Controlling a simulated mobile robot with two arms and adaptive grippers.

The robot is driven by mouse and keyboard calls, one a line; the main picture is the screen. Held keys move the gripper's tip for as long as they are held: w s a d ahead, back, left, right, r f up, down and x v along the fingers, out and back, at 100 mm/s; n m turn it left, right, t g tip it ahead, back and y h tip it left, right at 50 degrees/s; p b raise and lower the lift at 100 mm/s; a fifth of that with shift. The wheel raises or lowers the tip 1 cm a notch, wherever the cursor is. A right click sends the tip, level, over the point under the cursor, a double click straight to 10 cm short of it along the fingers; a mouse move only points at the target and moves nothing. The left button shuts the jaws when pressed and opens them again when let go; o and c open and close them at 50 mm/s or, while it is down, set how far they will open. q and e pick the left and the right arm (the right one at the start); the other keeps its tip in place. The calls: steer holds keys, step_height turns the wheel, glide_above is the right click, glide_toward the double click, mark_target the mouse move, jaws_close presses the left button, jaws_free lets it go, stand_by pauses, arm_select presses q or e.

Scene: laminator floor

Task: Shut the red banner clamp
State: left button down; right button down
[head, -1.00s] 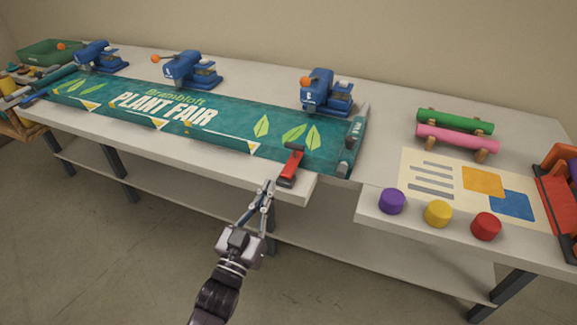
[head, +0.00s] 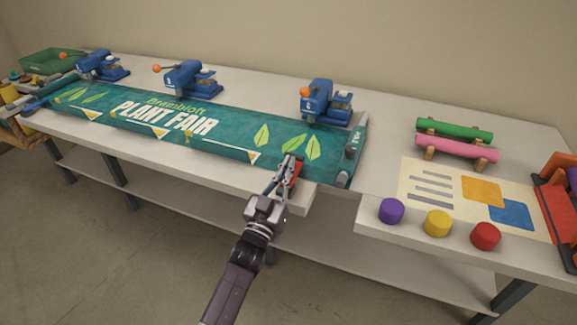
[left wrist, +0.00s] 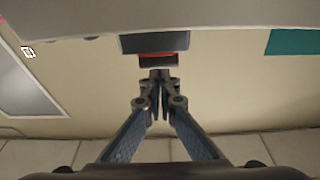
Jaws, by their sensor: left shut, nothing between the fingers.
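The red banner clamp (head: 297,172) sits at the front edge of the table, by the right end of the green "Plant Fair" banner (head: 210,125). My left gripper (head: 289,163) is shut and empty, with its fingertips at the clamp, covering much of it. I cannot tell whether they touch it or whether the clamp is open. In the left wrist view the shut fingertips (left wrist: 160,75) point at the clamp's red and dark end (left wrist: 158,58), just beyond them. My right gripper is not in view.
Blue clamp-like devices with orange knobs (head: 318,100) stand along the banner's back edge. Purple, yellow and red caps (head: 438,222) line the front of the right-hand table. Pink and green rolls (head: 457,146) rest behind a printed sheet (head: 425,185). Open floor lies in front.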

arm_select(q)
steer(key=shift+w+d+f, duration=0.1)
steer(key=shift+w, duration=0.1)
steer(key=shift+w+d+g+p, duration=0.1)
steer(key=shift+w+g+p, duration=0.3)
steer(key=shift+p, duration=0.7)
steer(key=shift+w+f+g+p, duration=0.2)
steer(key=shift+g+p, duration=0.1)
steer(key=shift+p, duration=0.2)
steer(key=shift+f, duration=0.15)
